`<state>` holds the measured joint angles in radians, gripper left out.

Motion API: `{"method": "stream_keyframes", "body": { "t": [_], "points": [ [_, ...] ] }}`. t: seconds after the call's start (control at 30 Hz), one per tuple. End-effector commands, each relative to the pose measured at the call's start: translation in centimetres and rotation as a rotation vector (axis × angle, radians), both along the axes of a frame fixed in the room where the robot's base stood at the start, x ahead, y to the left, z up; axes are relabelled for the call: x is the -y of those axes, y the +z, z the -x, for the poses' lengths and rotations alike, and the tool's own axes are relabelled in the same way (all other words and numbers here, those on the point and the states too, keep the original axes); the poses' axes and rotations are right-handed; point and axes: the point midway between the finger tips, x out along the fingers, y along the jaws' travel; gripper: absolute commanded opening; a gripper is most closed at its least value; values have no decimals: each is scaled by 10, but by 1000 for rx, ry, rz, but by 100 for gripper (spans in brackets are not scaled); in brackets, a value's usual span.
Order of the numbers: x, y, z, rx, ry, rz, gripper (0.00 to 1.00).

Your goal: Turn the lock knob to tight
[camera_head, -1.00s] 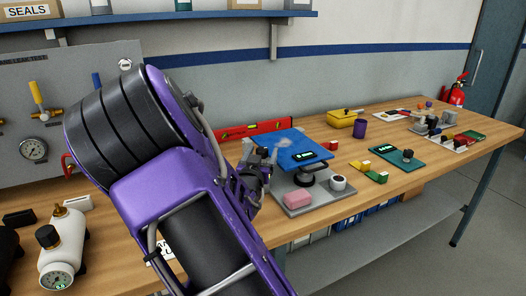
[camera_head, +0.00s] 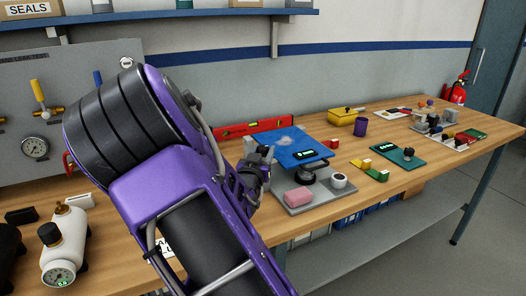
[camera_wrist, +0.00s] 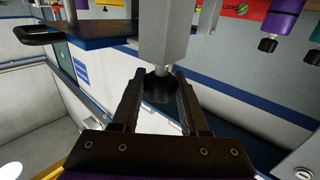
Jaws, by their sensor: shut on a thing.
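The lock knob (camera_wrist: 160,88) is dark and round, on a short shaft at the end of a grey post (camera_wrist: 165,35) in the wrist view. My gripper (camera_wrist: 159,76) is shut on the knob, with one dark finger on each side of it. In the head view my gripper (camera_head: 262,163) is small and partly hidden by my purple arm, beside the blue plate (camera_head: 285,143). The knob cannot be made out there. The blue plate carries a small lit display (camera_head: 305,154) whose text is too small to read.
A grey base (camera_head: 312,203) under the plate bears a pink block (camera_head: 298,197) and a white round piece (camera_head: 339,180). A red level (camera_head: 225,132) lies behind. A purple cup (camera_head: 360,127) and a yellow case (camera_head: 343,115) stand further right. A white cylinder with a gauge (camera_head: 67,240) stands at left.

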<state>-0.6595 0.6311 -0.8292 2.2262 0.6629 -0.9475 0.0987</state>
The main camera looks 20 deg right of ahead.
Motion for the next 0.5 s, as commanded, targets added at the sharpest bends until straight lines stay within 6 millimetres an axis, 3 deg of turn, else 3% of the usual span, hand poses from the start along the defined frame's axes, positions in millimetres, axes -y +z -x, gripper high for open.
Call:
{"method": "stream_keyframes", "body": {
  "t": [0.5],
  "points": [
    [-1, 5, -2, -1, -309, 1, 0]
  ]
}}
